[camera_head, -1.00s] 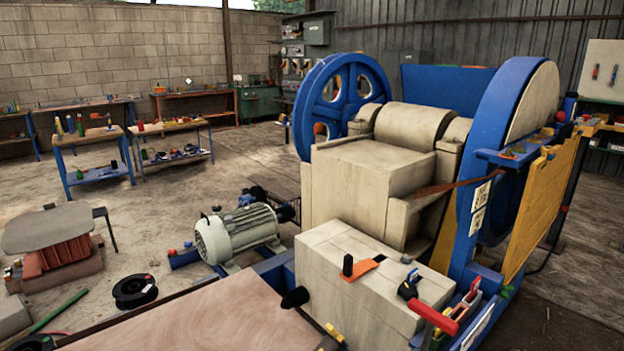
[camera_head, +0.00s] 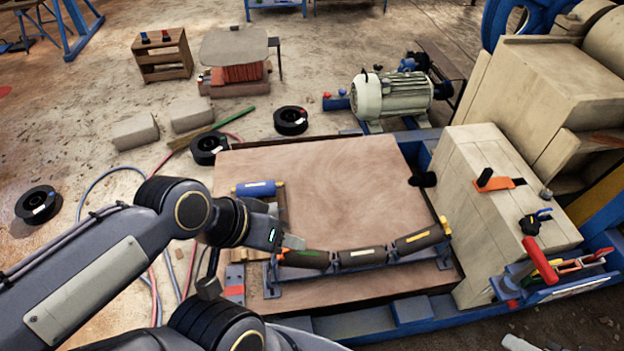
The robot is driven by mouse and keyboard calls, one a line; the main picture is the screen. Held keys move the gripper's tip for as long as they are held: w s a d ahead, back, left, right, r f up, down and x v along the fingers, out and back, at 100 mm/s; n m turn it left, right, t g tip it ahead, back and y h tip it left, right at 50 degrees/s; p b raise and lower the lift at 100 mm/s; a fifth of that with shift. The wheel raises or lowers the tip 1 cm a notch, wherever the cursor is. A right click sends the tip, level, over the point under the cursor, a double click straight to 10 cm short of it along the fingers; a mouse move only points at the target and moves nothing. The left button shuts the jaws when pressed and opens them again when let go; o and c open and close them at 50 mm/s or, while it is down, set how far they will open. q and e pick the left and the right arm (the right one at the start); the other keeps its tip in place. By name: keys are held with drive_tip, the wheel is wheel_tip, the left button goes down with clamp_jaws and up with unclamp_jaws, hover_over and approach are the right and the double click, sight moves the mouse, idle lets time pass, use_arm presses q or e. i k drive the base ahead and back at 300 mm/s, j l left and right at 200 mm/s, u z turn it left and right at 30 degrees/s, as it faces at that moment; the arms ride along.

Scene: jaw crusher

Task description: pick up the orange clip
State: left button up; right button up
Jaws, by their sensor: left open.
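A flat orange piece with a black upright peg (camera_head: 496,182), which may be the orange clip, lies on top of the beige block (camera_head: 470,205) at the right. A small orange-red bit (camera_head: 281,254) also shows at the left end of the roller row, and I cannot tell which of these is the clip. My left gripper (camera_head: 292,243) is open, just above the left end of the rollers and well left of the beige block. Its fingers are small and partly hidden by the wrist. My right gripper is not in view.
Dark rollers (camera_head: 358,254) sit in a blue frame on the brown board (camera_head: 330,170). A blue roller (camera_head: 258,188) lies behind my wrist. A red-handled lever (camera_head: 540,261) stands at right. A grey motor (camera_head: 392,95) stands behind. The board's middle is clear.

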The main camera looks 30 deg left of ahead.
sight(285, 251)
drive_tip(key=u, duration=3.05)
drive_tip(key=k+l+u, duration=0.5)
drive_tip(key=k+u, duration=0.15)
drive_tip(key=k+l, duration=0.2)
drive_tip(key=k, duration=0.3)
